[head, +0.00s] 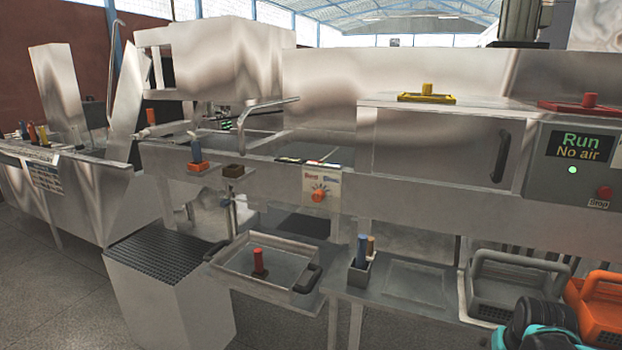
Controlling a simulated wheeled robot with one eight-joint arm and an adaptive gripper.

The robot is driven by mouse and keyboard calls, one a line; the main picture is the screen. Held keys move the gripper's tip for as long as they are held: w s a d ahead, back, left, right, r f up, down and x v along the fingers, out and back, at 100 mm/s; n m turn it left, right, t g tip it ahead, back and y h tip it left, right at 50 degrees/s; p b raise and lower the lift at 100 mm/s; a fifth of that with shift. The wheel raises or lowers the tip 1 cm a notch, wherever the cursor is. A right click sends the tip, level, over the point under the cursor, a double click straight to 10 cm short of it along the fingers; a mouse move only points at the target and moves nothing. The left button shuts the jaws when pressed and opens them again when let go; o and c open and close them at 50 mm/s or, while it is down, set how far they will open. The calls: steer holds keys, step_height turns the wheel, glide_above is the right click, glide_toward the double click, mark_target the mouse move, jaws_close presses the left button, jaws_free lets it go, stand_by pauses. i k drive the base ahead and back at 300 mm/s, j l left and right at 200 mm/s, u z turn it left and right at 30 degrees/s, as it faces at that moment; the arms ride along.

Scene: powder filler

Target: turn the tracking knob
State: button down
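An orange knob (318,195) sits on a small pale panel (308,184) on the front of the steel machine, near the middle of the head view. Small orange and blue lettering stands above the knob, too small to read surely. The knob is unobstructed, and it is the only round dial I see; whether it is the tracking knob I cannot read. A teal and black part of my arm shows at the lower right corner, well away from the knob. My gripper's fingers are not in view.
A control box (578,163) reading "Run, No air" has a red stop button (605,192) at right. Below the knob are a tray with handles (262,275) and a small holder (360,272). Grey (508,290) and orange (602,305) crates stand lower right. Open floor lies at lower left.

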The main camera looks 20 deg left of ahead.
mark_target(317, 196)
steer(key=k+j, duration=0.15)
steer(key=j, duration=0.2)
steer(key=k+j, duration=0.15)
steer(key=j, duration=0.2)
steer(key=k+j, duration=0.15)
steer(key=j, duration=0.2)
steer(key=u, duration=0.05)
